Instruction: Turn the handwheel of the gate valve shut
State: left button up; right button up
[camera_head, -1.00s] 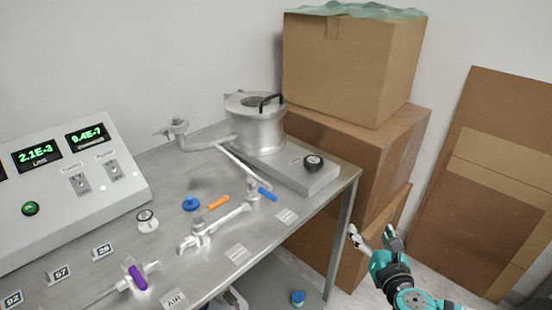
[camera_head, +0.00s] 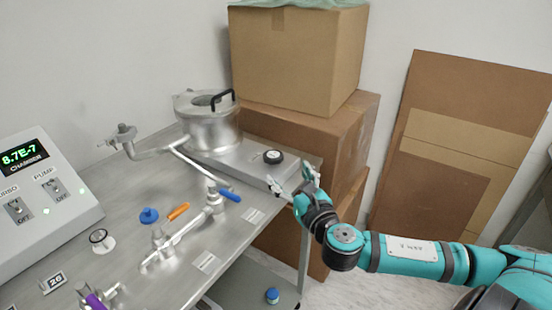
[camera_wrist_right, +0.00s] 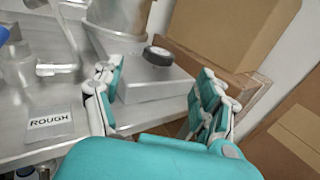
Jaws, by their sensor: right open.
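The handwheel (camera_head: 273,157) is a small black round knob with a pale centre. It stands on top of the flat grey gate valve body (camera_head: 245,165) under the metal chamber. In the right wrist view the handwheel (camera_wrist_right: 158,56) shows beyond and between my spread fingers. My right gripper (camera_head: 292,179) is open and empty, just to the right of and in front of the handwheel, near the bench corner. It is apart from the handwheel. My left gripper is not in view.
The metal chamber (camera_head: 208,122) with a black handle stands left of the handwheel. Blue (camera_head: 229,195), orange (camera_head: 178,211) and purple-handled valves lie on pipework to the left. Cardboard boxes (camera_head: 300,60) are stacked behind the bench.

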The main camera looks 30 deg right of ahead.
aim_at(271, 161)
jog(key=w, duration=0.2)
jog(key=w+d, duration=0.1)
jog(key=w, duration=0.5)
jog(key=shift+w+d+p, duration=0.2)
jog(key=shift+d+p, duration=0.1)
jog(key=shift+p, duration=0.05)
jog(key=c, duration=1.2)
jog(key=shift+o, duration=0.2)
jog(key=h+p, duration=0.1)
jog(key=m+h+p, duration=0.1)
jog(key=m+g+h+p, duration=0.1)
jog(key=shift+a+r, duration=0.2)
jog(key=shift+a, duration=0.05)
jog(key=m+g+h+p, duration=0.1)
jog(key=m+h+p, duration=0.1)
jog(key=h, duration=0.1)
jog(key=shift+w+a, duration=0.15)
jog(key=shift+w+a+f+m+g+h+p, duration=0.1)
jog(key=shift+m+g+h+p, duration=0.25)
jog(key=shift+m+g+h, duration=0.25)
jog(key=shift+f+m+g+h+p, duration=0.1)
jog(key=shift+m+g+h+p, duration=0.2)
jog(key=shift+m+g+h, duration=0.3)
